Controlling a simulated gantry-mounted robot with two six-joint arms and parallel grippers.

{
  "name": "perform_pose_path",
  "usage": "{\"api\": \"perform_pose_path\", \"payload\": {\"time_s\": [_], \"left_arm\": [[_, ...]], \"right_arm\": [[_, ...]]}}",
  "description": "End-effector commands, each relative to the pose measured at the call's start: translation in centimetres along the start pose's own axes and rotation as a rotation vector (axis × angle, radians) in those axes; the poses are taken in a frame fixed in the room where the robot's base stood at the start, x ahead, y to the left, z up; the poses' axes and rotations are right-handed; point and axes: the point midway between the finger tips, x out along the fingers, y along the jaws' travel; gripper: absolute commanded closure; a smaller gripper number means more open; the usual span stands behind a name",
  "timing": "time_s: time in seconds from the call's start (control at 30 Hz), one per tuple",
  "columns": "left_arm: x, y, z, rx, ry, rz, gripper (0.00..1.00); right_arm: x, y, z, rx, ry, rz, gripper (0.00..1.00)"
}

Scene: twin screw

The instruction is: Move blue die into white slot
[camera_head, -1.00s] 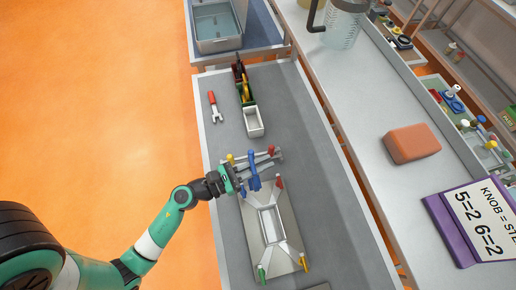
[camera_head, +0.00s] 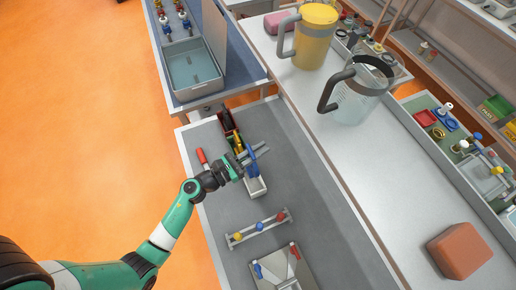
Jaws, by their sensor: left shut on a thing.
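My left gripper (camera_head: 248,159) is shut on the blue die (camera_head: 252,168), a slim upright blue piece. It holds the die over the white slot (camera_head: 258,188), the near compartment of a row of small coloured bins. The die's lower end overlaps the far part of the white slot in this view; whether it is inside or above it, I cannot tell. The gripper and its fingers hide part of the bins behind. My right gripper is not in view.
A red-handled tool (camera_head: 202,157) lies left of the bins. A rack (camera_head: 246,234) with yellow, blue and red knobs and a metal plate (camera_head: 284,273) stand nearer. Jugs (camera_head: 356,98) stand on the right counter. The grey bench right of the rack is clear.

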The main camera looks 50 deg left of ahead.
Motion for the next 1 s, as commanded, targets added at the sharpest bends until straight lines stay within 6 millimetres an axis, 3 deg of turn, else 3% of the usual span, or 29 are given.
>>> {"api": "perform_pose_path", "payload": {"time_s": [0.7,1.0], "left_arm": [[0.0,0.0,-5.8,0.002,-0.003,0.000,1.00],[0.0,0.0,-6.3,0.002,-0.003,0.000,1.00]], "right_arm": [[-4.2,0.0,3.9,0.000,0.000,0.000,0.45],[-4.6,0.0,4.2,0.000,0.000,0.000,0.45]]}}
